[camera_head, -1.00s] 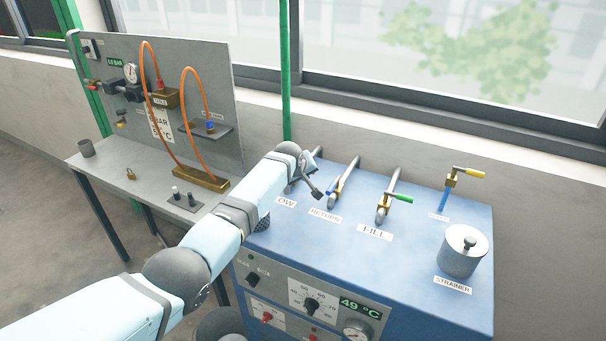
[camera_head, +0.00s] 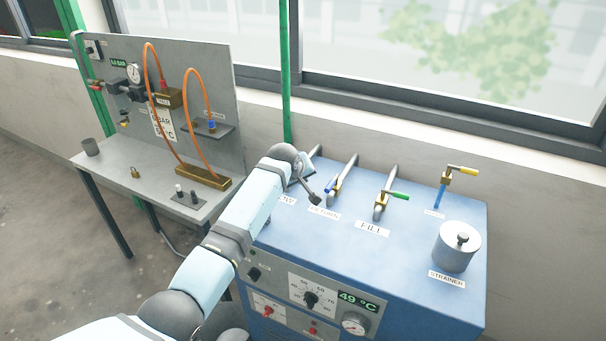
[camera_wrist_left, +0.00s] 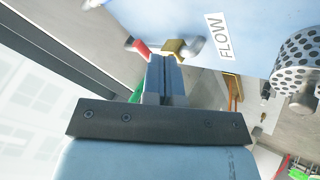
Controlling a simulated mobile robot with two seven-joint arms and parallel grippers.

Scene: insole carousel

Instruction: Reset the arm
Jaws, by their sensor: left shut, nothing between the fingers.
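My left arm reaches in from the lower left over the blue cabinet (camera_head: 410,240). My left gripper (camera_wrist_left: 165,62) is shut and empty in the left wrist view. Its tips are close to a valve with a red handle (camera_wrist_left: 137,46) and a brass body (camera_wrist_left: 174,48); I cannot tell whether they touch. The FLOW label (camera_wrist_left: 226,36) lies to the right of the tips. In the head view my wrist partly covers this label and hides the red handle. My right gripper is not in view.
Pipes with a blue handle (camera_head: 329,186), a green handle (camera_head: 398,196) and a yellow handle (camera_head: 469,170) stand on the cabinet. A strainer pot (camera_head: 456,250) is at its right. A grey bench (camera_head: 150,165) with orange hoses (camera_head: 151,95) stands left.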

